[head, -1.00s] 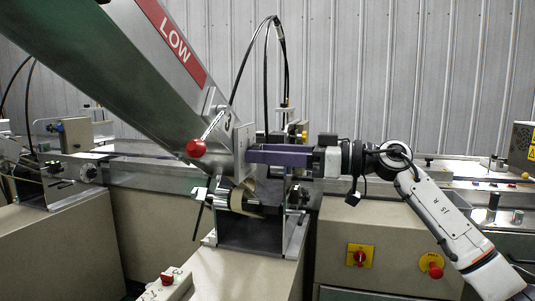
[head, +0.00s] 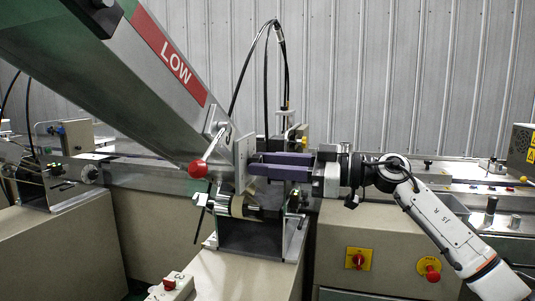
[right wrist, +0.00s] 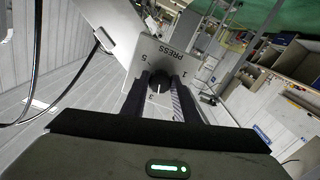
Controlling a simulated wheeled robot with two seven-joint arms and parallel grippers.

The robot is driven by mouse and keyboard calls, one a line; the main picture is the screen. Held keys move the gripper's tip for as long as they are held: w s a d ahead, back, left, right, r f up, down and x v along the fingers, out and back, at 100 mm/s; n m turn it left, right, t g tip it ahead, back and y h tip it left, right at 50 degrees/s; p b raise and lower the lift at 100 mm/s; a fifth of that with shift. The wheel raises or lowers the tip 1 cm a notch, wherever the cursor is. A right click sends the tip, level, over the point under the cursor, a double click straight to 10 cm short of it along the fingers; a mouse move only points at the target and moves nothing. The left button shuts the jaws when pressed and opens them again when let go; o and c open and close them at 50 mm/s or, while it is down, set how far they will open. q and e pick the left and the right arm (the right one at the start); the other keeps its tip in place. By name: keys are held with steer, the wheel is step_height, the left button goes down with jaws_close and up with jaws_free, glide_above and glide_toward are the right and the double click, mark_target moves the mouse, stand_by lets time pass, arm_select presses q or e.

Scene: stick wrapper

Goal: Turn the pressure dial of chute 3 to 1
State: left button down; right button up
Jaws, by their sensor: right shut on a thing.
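The chute (head: 150,85) slopes down from the upper left with a red LOW label. A grey plate (head: 242,160) stands at its lower end. In the right wrist view the plate (right wrist: 160,55) reads PRESS, with 1, 3 and 5 around a dark round dial (right wrist: 158,82). A white mark on the dial points down, near the 3. My right gripper (head: 255,165) reaches in from the right, its two purple-grey fingers at the plate. It is shut on the dial; the fingers hide the dial in the head view. My left gripper is not in view.
A red ball lever (head: 197,169) sits left of the plate. A cylinder and clamp (head: 235,205) lie just below the fingers. Black cables (head: 267,80) rise behind. Cabinets with red switches (head: 358,260) are at right.

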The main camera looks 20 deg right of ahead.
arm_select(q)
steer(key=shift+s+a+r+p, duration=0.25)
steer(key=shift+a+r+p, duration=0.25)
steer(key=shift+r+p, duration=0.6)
arm_select(e)
steer(key=shift+n, duration=10.4)
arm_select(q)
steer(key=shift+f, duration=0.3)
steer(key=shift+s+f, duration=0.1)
arm_select(e)
steer(key=o, duration=1)
steer(key=shift+r, duration=0.1)
steer(key=shift+o, duration=0.2)
